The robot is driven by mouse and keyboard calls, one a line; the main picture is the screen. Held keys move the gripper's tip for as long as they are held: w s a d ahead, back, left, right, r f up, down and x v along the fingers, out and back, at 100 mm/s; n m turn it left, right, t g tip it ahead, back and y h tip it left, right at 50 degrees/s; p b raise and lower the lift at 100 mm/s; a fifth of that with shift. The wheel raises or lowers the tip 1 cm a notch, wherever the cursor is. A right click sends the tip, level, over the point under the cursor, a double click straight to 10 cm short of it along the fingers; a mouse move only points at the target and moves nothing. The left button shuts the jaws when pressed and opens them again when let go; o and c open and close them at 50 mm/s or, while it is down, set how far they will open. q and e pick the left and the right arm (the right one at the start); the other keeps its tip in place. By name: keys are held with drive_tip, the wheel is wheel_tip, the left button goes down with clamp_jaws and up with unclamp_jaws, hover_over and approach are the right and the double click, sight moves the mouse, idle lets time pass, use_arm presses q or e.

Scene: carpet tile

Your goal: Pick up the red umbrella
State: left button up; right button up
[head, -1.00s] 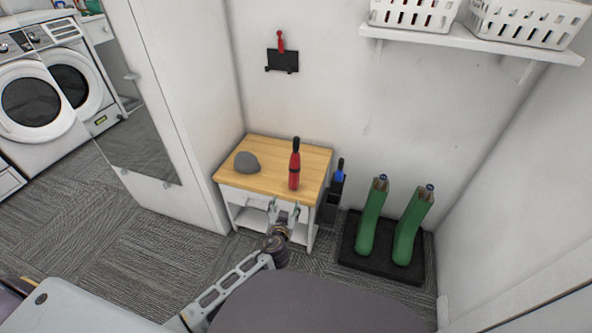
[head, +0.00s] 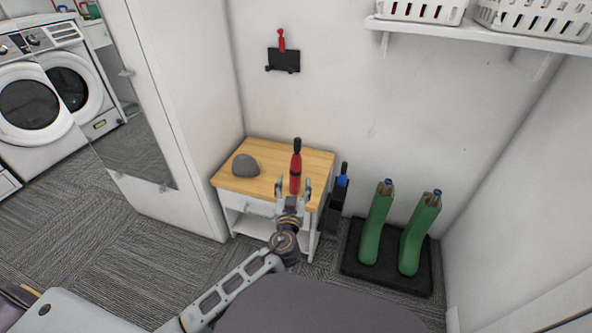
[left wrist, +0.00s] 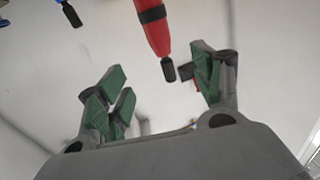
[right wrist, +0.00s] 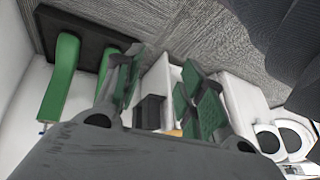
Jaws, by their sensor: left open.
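A grey rounded object (head: 246,165) sits on the table left of the umbrella. A dark holder with a blue item (head: 341,181) stands right of the table. Green boots (head: 375,225) stand on a black tray (head: 350,262). A wall shelf (head: 480,32) holds white baskets.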

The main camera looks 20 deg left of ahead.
sight(297, 163)
use_arm(q)
drive_tip(key=shift+w, duration=0.1)
drive_tip(key=shift+b+x, duration=0.4)
drive_tip(key=shift+x, duration=3.3)
drive_tip(key=shift+w+a, duration=0.1)
drive_tip(key=shift+w, duration=0.35)
use_arm(e)
drive_tip(key=shift+s+a+f, duration=0.1)
drive_tip(key=shift+a+f, duration=0.05)
drive_tip(key=shift+f, duration=0.45)
drive_tip(key=shift+s+a+f, duration=0.1)
drive_tip(key=shift+f, duration=0.5)
use_arm(q)
drive_tip(key=shift+w, duration=0.1)
use_arm(e)
drive_tip(key=shift+w+r, duration=0.2)
drive_tip(key=shift+w, duration=0.05)
